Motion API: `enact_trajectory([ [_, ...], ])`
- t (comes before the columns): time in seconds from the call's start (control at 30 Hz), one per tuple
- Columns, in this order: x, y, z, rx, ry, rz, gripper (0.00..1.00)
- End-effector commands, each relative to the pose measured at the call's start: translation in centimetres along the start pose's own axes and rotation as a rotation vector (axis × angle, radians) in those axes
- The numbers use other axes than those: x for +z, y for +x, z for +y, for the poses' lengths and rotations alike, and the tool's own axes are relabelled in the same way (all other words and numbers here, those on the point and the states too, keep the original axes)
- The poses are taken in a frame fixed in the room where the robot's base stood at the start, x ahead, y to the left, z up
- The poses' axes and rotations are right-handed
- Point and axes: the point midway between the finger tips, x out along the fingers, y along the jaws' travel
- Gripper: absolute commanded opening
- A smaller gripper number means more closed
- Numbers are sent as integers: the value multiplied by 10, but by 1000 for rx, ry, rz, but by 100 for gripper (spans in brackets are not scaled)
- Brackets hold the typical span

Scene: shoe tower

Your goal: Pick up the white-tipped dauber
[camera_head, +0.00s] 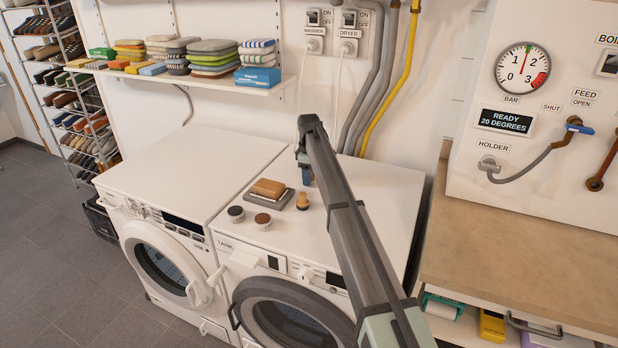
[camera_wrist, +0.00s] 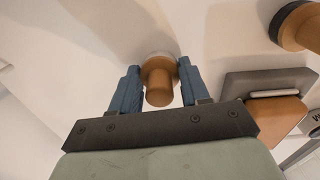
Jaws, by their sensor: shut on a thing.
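The white-tipped dauber (camera_wrist: 158,82) has a wooden handle and a pale end, seen in the wrist view. My gripper (camera_wrist: 156,76) is shut on its handle, with a blue finger on each side. The pale end points at the white washer top, and I cannot tell whether it touches. In the head view my gripper (camera_head: 307,178) is over the back of the right-hand machine, and the held dauber is hidden there. A second wooden dauber with a dark end (camera_head: 303,201) stands in front of my gripper. It also shows at the right in the wrist view (camera_wrist: 296,25).
A brown-topped block (camera_head: 268,188) lies on a grey pad left of my gripper. Two round tins (camera_head: 236,213) stand near the machine's front. A shelf (camera_head: 190,79) of folded cloths hangs behind. Hoses run up the wall. The left machine's top (camera_head: 185,170) is clear.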

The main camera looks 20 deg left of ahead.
Motion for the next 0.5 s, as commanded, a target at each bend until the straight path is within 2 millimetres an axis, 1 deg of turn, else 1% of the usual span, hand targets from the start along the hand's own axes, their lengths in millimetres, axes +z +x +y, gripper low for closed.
enact_trajectory([
  [0.17, 0, -11, 1, 1, 0, 1, 16],
  [0.27, 0, -22, 1, 2, 0, 1, 16],
  [0.5, -1, -62, 2, 1, 0, 1, 16],
])
